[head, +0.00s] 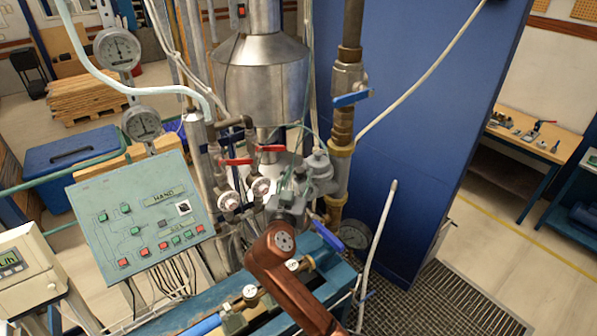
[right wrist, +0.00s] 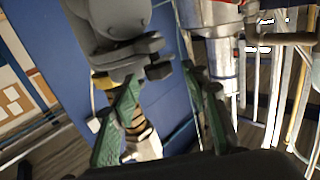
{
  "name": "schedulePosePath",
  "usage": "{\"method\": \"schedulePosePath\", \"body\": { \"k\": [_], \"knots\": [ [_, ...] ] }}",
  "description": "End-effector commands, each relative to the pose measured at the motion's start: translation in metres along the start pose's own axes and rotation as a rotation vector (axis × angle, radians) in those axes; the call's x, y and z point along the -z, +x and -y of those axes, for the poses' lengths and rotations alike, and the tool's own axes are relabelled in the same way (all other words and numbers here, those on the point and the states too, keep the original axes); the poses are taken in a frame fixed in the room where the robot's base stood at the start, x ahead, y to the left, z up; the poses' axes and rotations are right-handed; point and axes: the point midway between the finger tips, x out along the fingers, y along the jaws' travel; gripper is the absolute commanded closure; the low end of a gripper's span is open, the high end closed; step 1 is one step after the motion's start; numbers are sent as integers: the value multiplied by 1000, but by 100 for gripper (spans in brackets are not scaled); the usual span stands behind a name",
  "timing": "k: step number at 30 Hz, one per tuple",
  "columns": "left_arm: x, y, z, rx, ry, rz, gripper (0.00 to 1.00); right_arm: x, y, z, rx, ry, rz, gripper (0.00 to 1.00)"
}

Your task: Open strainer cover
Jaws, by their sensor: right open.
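The strainer is a grey cast body (head: 320,172) on the pipework in the middle of the head view, beside the brass vertical pipe. In the right wrist view its grey rounded body (right wrist: 120,28) fills the upper left, with a small grey lug (right wrist: 158,70) sticking out. My right gripper (head: 292,190) is close in front of the strainer and partly hides it. In the right wrist view my right gripper (right wrist: 160,88) has its two green fingers apart, with the lug at the gap between their tips. I cannot tell whether a finger touches it. My left gripper is not in view.
Red-handled valves (head: 250,158) and round gauges crowd the left of the strainer. A blue lever (head: 328,236) lies just below right, another blue-handled valve (head: 350,98) above. A green control panel (head: 138,220) stands left. A blue wall panel (head: 430,130) closes the back right.

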Motion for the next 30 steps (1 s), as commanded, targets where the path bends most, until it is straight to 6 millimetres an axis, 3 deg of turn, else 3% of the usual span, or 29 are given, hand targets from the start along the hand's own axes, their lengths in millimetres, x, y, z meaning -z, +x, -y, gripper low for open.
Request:
{"method": "schedulePosePath", "body": {
  "k": [10,27,30],
  "knots": [
    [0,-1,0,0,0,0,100,-1,4,0,0,-1,1,59],
    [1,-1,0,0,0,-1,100,-1,4,0,0,-1,1,98],
    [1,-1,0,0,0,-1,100,-1,4,0,0,-1,1,100]
  ]
}}
